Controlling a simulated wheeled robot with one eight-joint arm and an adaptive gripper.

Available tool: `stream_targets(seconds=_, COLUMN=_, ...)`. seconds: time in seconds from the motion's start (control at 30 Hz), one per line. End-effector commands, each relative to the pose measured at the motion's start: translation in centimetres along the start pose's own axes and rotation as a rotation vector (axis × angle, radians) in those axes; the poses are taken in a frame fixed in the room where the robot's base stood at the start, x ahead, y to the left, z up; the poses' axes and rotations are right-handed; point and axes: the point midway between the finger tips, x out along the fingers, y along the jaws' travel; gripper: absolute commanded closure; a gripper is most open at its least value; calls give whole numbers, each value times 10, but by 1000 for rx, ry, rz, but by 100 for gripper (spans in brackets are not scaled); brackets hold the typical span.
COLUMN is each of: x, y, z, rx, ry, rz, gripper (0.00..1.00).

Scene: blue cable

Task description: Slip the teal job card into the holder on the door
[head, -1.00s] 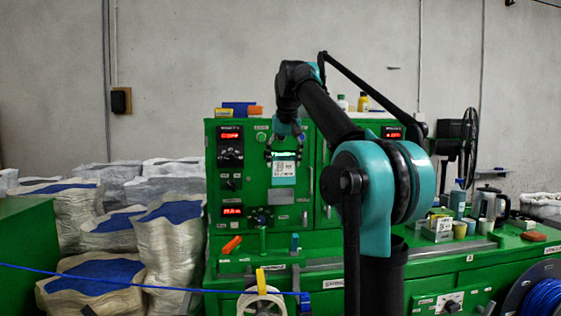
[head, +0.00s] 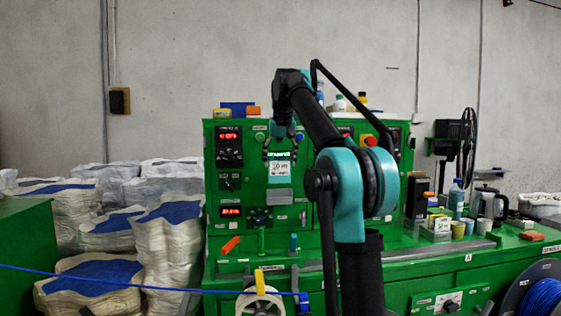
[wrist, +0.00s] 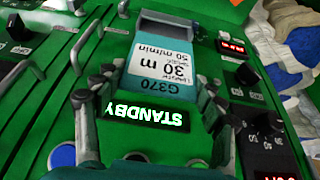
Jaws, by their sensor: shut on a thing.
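The teal job card (wrist: 160,75), with a white printed panel, is held between the fingers of my gripper (wrist: 157,88), which are shut on its side edges. In the head view the card (head: 279,169) hangs upright below my gripper (head: 280,153), in front of the green door. The grey holder (head: 279,194) is on the door just below the card. In the wrist view the holder (wrist: 172,27) appears at the top, beyond the card's far end. I cannot tell whether the card's lower edge touches or enters the holder.
A display reading STANDBY (wrist: 145,112) is on the door close to my fingers. Red-lit control panels (head: 229,148) are left of the card. Cups and a kettle (head: 489,203) are at the right.

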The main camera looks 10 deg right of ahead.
Motion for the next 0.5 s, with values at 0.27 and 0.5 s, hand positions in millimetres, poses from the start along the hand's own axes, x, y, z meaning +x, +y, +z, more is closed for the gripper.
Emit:
stream_targets(seconds=0.27, x=11, y=0, z=-9, rx=0, ry=0, rz=0, gripper=52)
stream_targets(seconds=0.5, x=14, y=0, z=1, rx=-1, ry=1, rz=0, gripper=52)
